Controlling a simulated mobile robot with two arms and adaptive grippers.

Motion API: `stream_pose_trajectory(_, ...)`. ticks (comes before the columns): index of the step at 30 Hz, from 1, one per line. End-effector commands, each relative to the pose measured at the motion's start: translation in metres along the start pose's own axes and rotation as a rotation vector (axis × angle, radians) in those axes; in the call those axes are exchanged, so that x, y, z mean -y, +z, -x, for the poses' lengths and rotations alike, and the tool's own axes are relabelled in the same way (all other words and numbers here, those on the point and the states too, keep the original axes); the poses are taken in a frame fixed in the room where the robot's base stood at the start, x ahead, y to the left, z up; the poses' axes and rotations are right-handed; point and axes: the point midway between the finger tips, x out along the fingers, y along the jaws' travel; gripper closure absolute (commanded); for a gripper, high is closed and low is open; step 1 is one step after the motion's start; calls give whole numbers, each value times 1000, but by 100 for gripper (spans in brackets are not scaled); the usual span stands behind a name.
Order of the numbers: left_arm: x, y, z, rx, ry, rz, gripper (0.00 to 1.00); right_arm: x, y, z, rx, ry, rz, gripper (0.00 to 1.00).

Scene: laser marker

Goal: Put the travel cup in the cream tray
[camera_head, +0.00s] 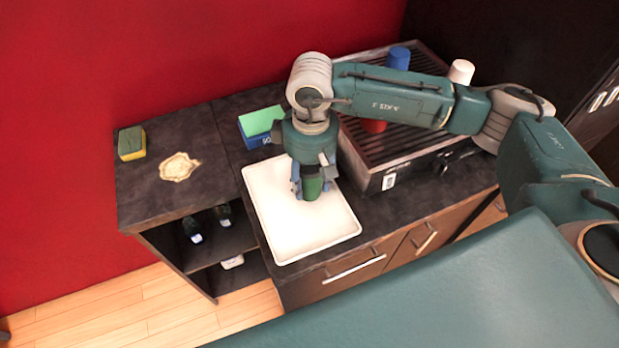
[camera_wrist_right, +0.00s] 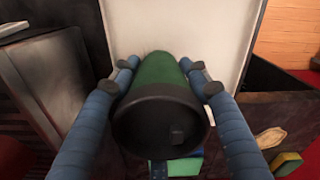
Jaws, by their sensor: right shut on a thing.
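The travel cup is green with a black lid. In the head view the travel cup (camera_head: 312,188) is between the fingers of my right gripper (camera_head: 311,190), over the right part of the cream tray (camera_head: 290,232). In the right wrist view the cup (camera_wrist_right: 160,105) fills the middle, its black lid toward the camera, with a blue finger on each side. My right gripper (camera_wrist_right: 160,80) is shut on it. The tray (camera_wrist_right: 225,35) shows behind the cup. I cannot tell whether the cup's base touches the tray. My left gripper is not in view.
A grill-like machine (camera_head: 391,148) with blue, white and red cups stands right of the tray. A blue box (camera_head: 252,139) with a green top (camera_head: 262,120) is behind it. A sponge (camera_head: 131,143) and a flat tan item (camera_head: 179,167) lie on the left counter. Shelves below hold bottles (camera_head: 192,229).

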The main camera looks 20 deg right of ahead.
Motion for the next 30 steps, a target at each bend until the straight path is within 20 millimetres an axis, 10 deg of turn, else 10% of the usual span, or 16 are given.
stream_pose_trajectory(16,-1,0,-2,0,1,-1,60,0,0,-16,-2,1,1,65)
stream_pose_trajectory(19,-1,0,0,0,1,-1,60,0,0,-14,-1,1,0,36)
stream_pose_trajectory(30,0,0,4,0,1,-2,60,0,0,-11,-1,1,0,34)
